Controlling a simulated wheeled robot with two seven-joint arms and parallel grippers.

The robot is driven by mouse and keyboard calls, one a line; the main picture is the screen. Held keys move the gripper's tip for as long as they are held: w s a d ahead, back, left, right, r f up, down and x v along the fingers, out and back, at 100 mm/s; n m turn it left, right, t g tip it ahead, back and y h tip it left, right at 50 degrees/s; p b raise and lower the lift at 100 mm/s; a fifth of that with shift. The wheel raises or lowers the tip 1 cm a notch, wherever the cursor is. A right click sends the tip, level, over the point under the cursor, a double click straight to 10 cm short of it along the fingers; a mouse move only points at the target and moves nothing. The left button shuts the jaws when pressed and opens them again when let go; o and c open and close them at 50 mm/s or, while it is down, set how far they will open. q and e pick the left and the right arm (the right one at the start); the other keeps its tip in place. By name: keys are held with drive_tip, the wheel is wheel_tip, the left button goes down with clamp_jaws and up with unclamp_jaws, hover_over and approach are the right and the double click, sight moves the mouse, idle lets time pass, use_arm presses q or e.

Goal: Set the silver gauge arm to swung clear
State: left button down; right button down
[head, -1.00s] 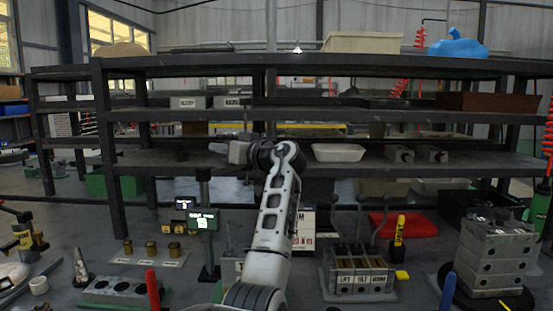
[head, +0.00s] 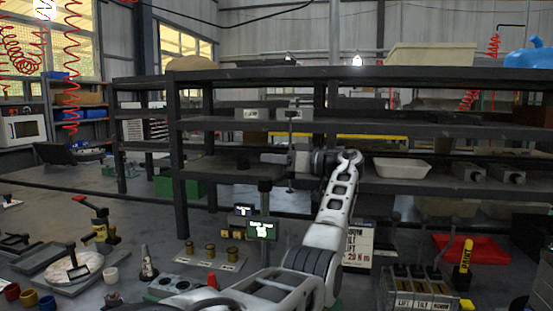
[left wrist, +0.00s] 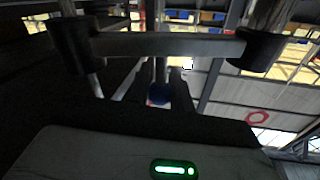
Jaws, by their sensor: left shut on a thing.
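My left gripper (head: 284,160) is raised in front of the dark shelf, fingers toward the left. It is shut on a slim grey metal piece, which I take to be the silver gauge arm (head: 290,136); it shows as a thin upright rod crossing at the fingers. In the left wrist view a grey bar (left wrist: 170,45) runs crosswise between two dark collars, beyond the dark fingers. A blue round thing (left wrist: 158,94) shows between the fingers. The exact grip is dark and partly hidden. A dark post (head: 265,200) with a lit display (head: 263,229) stands below the gripper. My right gripper is not in view.
A lever block (head: 420,285) marked LIFT and TILT and a red tray (head: 470,249) stand at the right. Brass pieces (head: 210,251) sit on a plate in front. The shelf (head: 225,165) rises behind. A round plate (head: 75,270) lies at the left.

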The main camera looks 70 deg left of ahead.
use_arm(q)
drive_tip(key=shift+s, duration=0.1)
drive_tip(key=c, duration=1.2)
unclamp_jaws()
drive_tip(key=shift+a, duration=0.1)
drive_tip(key=shift+c, duration=0.2)
drive_tip(key=v, duration=1.6)
